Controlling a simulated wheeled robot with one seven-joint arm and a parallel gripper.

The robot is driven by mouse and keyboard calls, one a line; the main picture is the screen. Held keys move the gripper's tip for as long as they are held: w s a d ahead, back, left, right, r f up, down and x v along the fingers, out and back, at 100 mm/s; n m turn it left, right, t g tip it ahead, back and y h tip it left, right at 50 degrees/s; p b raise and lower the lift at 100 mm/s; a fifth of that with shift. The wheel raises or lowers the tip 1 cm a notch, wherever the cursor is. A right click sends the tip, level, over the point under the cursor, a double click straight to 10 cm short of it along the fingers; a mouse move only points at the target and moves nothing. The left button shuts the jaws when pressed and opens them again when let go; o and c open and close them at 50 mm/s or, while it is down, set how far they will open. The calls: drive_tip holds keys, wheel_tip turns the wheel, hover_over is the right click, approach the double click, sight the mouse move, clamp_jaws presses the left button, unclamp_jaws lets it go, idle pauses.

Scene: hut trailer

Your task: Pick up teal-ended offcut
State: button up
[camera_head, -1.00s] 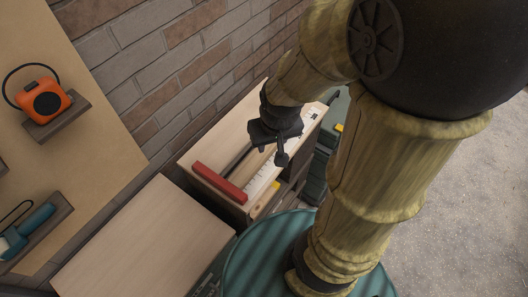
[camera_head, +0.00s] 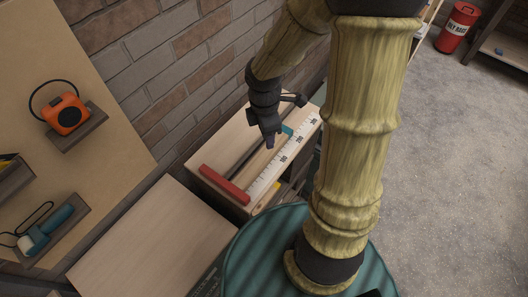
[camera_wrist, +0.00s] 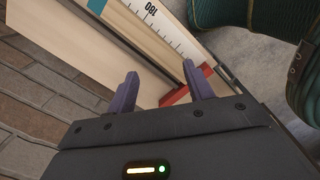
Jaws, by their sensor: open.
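The teal-ended offcut (camera_head: 288,130) lies on the wooden bench top beside a white ruler strip (camera_head: 284,156). Its teal end is toward the far end, and its pale wood is partly hidden behind my gripper. In the wrist view a teal patch shows at the top edge (camera_wrist: 97,5), with pale wood running down from it. My gripper (camera_head: 284,121) is above the bench, over the offcut's area. Its two purple-grey fingers are apart with nothing between them in the wrist view (camera_wrist: 160,70).
A red bar (camera_head: 224,185) crosses the near end of the ruler. A brick wall (camera_head: 190,60) stands close behind the bench. A lower pale wooden top (camera_head: 150,235) is at front left. Grey floor (camera_head: 450,180) is open at right.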

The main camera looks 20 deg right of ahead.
drive_tip(key=w+n, duration=0.1)
drive_tip(key=n, duration=0.1)
drive_tip(key=w+r+n+p, duration=0.1)
drive_tip(key=n, duration=0.1)
drive_tip(key=w+n+p, duration=0.1)
drive_tip(key=n, duration=0.2)
drive_tip(key=shift+r, duration=0.15)
drive_tip(key=shift+s, duration=0.1)
drive_tip(key=b, duration=0.1)
hover_over(264, 155)
drive_tip(key=f, duration=1.2)
drive_tip(key=shift+w+a+f, duration=0.1)
drive_tip(key=shift+w+a, duration=0.05)
drive_tip(key=shift+w, duration=0.05)
drive_tip(key=shift+f, duration=2.65)
drive_tip(key=shift+s, duration=0.1)
